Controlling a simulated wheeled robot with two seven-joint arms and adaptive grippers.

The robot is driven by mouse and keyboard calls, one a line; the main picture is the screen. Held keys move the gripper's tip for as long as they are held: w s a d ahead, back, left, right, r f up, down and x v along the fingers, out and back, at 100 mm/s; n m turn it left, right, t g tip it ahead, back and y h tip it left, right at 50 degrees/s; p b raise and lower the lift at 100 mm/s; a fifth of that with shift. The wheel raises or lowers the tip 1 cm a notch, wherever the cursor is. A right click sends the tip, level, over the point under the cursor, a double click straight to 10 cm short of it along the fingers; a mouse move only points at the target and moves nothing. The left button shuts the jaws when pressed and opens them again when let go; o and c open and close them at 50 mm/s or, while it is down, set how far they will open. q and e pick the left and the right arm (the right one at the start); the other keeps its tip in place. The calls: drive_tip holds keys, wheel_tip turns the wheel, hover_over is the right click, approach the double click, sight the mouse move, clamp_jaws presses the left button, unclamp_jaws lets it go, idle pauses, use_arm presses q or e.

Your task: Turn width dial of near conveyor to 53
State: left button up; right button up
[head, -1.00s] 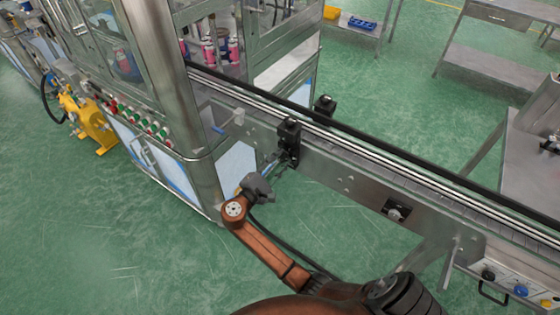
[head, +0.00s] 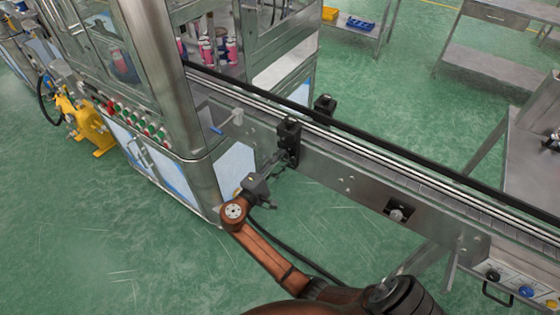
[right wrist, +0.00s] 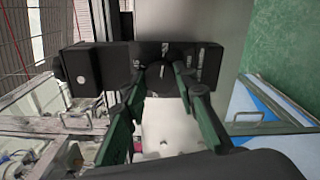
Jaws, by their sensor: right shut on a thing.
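My right gripper (head: 279,158) reaches up to the black block (head: 289,138) on the near side of the conveyor (head: 345,178). In the right wrist view its two dark green fingers (right wrist: 164,68) converge at the front of the black housing (right wrist: 205,58), which has small pale markings. The fingers are shut on the dial there. The dial is mostly hidden between the fingertips, and its reading is too small to tell. My left gripper is not in view.
A glass-walled machine (head: 170,90) with pink cans inside stands left of the gripper. A second black block (head: 324,104) is on the conveyor's far side. A knob plate (head: 398,211) and coloured buttons (head: 526,291) are to the right. Green floor lies open in front.

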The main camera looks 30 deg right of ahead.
drive_tip(key=o, duration=1.2)
drive_tip(key=shift+c, duration=0.2)
drive_tip(key=v, duration=0.7)
drive_tip(key=shift+s+a, duration=0.15)
drive_tip(key=shift+a, duration=0.1)
